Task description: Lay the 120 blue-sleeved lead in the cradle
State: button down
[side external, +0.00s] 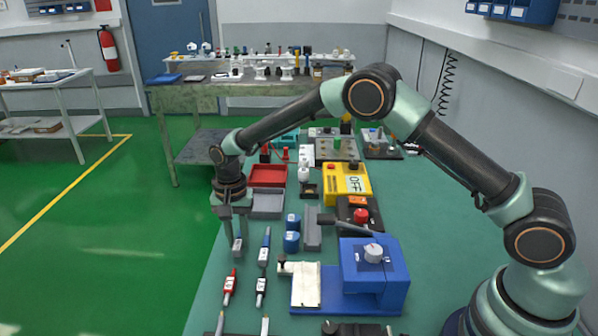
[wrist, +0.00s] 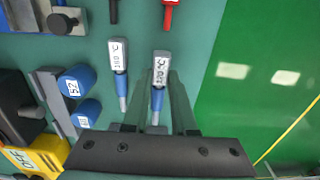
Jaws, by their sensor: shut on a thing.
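My gripper (side external: 238,240) points down at the left edge of the green bench, shut on a blue-sleeved lead (wrist: 157,98). The lead's white label (wrist: 161,66) sticks out past the fingers; its digits are too small to read surely. In the side view the fingers hide most of this lead, and I cannot tell whether it touches the bench. A second blue-sleeved lead (wrist: 119,70), also white-labelled, lies to its left in the wrist view; it shows in the side view (side external: 265,246). A grey bracket (side external: 312,230), possibly the cradle, stands to the right of both.
Two blue cylinders (side external: 291,232) stand between the leads and the bracket. A red lead (side external: 229,287) and a black lead (side external: 261,290) lie nearer the camera. A blue machine (side external: 374,275), a yellow OFF box (side external: 346,184) and red and grey trays (side external: 267,175) surround the area.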

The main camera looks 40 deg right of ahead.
aim_at(239, 242)
notch_tip(239, 242, up, 18)
jog(key=f, duration=0.1)
jog(key=s+d+f, duration=0.2)
jog(key=d+f, duration=0.1)
jog(key=d, duration=0.2)
jog(key=s+d+f, duration=0.3)
jog(key=d+f, duration=0.1)
jog(key=d, duration=0.1)
jog(key=s+d+f, duration=0.3)
jog(key=d+f, duration=0.1)
jog(key=d, duration=0.1)
jog(key=shift+d, duration=0.4)
jog(key=shift+f, duration=0.15)
jog(key=shift+f, duration=2.65)
